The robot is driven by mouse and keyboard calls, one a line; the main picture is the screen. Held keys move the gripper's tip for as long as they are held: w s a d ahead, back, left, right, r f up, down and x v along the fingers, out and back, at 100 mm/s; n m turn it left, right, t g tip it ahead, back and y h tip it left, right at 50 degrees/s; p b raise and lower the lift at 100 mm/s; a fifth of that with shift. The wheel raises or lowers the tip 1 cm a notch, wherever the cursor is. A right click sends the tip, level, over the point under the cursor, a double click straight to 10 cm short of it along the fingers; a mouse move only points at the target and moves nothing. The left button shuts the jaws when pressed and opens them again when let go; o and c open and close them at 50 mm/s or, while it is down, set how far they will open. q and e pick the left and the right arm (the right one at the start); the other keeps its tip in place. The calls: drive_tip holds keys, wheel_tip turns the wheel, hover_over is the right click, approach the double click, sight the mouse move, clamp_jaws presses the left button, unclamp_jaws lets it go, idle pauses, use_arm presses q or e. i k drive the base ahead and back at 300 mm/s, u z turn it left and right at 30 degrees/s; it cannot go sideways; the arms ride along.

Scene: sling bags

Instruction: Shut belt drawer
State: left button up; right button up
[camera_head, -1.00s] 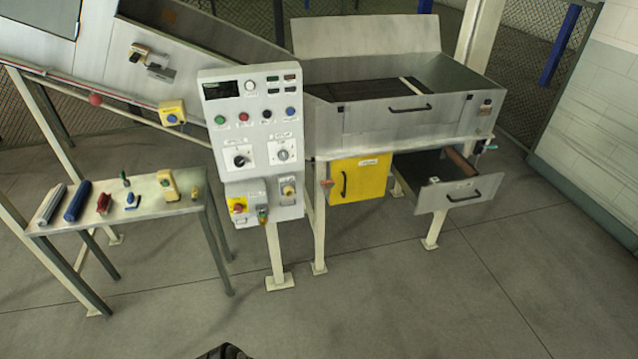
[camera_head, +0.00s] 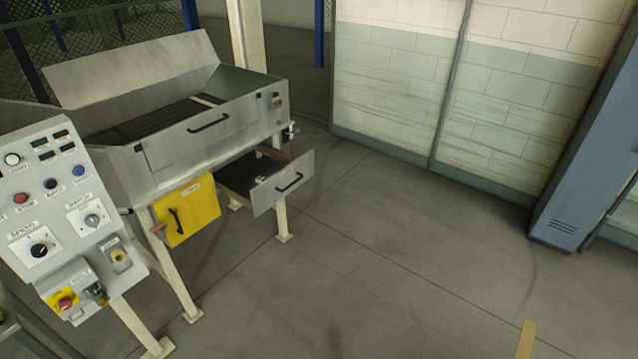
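The belt drawer (camera_head: 276,191) is a grey metal drawer under the right end of the belt machine. It is pulled out, with its front panel standing clear of the frame and part of its inside showing. A black bar handle (camera_head: 290,182) is on its front. The machine's grey housing (camera_head: 212,135) is above it, with a second black handle on its side. A yellow door (camera_head: 188,211) with a black handle is left of the drawer. Neither of my grippers shows in the head view.
A control panel (camera_head: 70,205) with knobs and buttons stands at the left. A blue-grey cabinet (camera_head: 588,150) stands at the right, by a block wall (camera_head: 480,110). The concrete floor (camera_head: 370,265) in front of the drawer is clear. A tan strip (camera_head: 526,338) lies on the floor.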

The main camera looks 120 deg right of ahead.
sight(237, 177)
drive_tip(key=z, duration=1.95)
